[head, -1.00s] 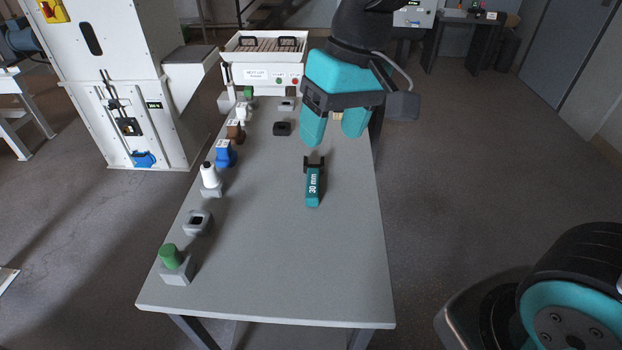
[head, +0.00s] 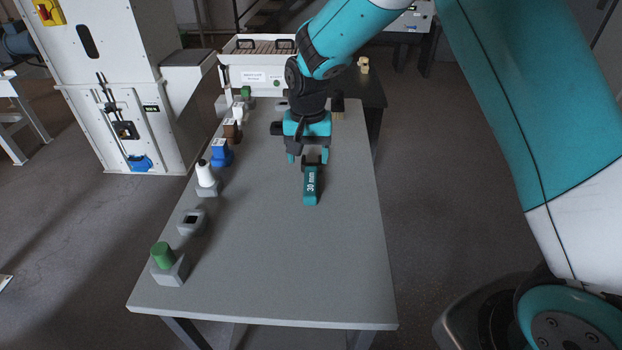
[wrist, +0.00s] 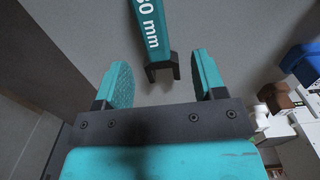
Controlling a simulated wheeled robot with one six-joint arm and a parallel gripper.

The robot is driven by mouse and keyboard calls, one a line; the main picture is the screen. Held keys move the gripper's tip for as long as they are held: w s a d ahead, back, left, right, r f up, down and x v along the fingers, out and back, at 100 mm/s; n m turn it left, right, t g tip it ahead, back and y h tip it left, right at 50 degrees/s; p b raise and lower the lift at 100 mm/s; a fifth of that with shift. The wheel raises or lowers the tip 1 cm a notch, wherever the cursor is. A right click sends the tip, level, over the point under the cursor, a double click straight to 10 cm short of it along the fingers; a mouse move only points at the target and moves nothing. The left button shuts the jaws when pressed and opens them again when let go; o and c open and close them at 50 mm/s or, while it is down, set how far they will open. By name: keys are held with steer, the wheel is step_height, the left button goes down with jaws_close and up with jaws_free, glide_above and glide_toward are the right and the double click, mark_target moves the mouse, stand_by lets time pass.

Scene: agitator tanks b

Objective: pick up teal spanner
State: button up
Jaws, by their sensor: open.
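The teal spanner (head: 311,186), marked "30 mm", lies on the grey table (head: 290,270) with its dark open-ended head toward the back. My gripper (head: 308,157) is open and points down just behind the spanner's dark head in the head view. In the wrist view, the open fingers of my gripper (wrist: 161,85) stand on either side of the spanner's dark jaw (wrist: 162,67). The teal handle (wrist: 149,25) runs up out of that picture. The fingers are apart from the spanner, and the exact height gap cannot be told.
Along the table's left edge stand a green-topped block (head: 163,255), a grey block (head: 192,221), a white item (head: 206,175), a blue item (head: 221,153) and a brown item (head: 232,131). A white crate-like unit (head: 256,76) stands at the back. The table's front is clear.

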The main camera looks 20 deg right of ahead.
mark_target(311, 175)
steer(key=f, duration=0.6)
steer(key=shift+s+d+f+p, duration=0.15)
steer(key=shift+d+f+p, duration=0.15)
steer(key=shift+f+p, duration=0.05)
jaws_close()
